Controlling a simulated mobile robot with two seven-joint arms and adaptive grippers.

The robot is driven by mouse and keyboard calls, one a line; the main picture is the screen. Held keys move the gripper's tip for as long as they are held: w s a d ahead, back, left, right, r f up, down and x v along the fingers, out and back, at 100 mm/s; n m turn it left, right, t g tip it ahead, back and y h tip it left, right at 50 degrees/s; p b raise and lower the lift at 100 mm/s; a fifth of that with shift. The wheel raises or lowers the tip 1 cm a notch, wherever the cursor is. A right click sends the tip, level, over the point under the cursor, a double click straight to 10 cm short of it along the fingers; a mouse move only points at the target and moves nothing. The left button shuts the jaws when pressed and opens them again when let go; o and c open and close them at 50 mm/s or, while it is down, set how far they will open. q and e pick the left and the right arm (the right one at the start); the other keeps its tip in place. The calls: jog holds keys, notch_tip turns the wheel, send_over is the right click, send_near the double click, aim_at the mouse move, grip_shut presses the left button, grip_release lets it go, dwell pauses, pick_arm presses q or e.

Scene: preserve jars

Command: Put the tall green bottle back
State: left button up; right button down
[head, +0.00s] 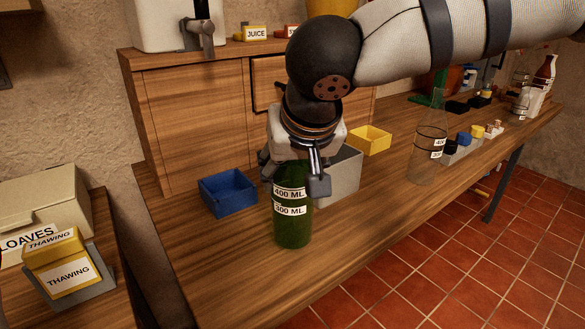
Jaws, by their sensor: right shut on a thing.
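The tall green bottle (292,228) is upright over the wooden counter, near its front edge, with white labels reading 400 ML and 300 ML. My right gripper (292,180) comes down from above and is shut on the bottle's upper part, with a finger on each side. The gripper hides the bottle's neck and top. I cannot tell whether the bottle's base touches the counter. My left gripper is not in view.
A blue bin (228,194) is left of the bottle. A grey bin (341,180) and a yellow bin (370,140) are behind to the right. A clear bottle (429,150) stands further right. The counter (365,207) between the two bottles is clear.

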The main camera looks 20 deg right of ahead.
jog(key=shift+f, duration=0.65)
jog(key=c, duration=0.6)
grip_release()
jog(key=shift+o, duration=0.2)
jog(key=shift+f, duration=0.1)
jog(key=v, duration=1.2)
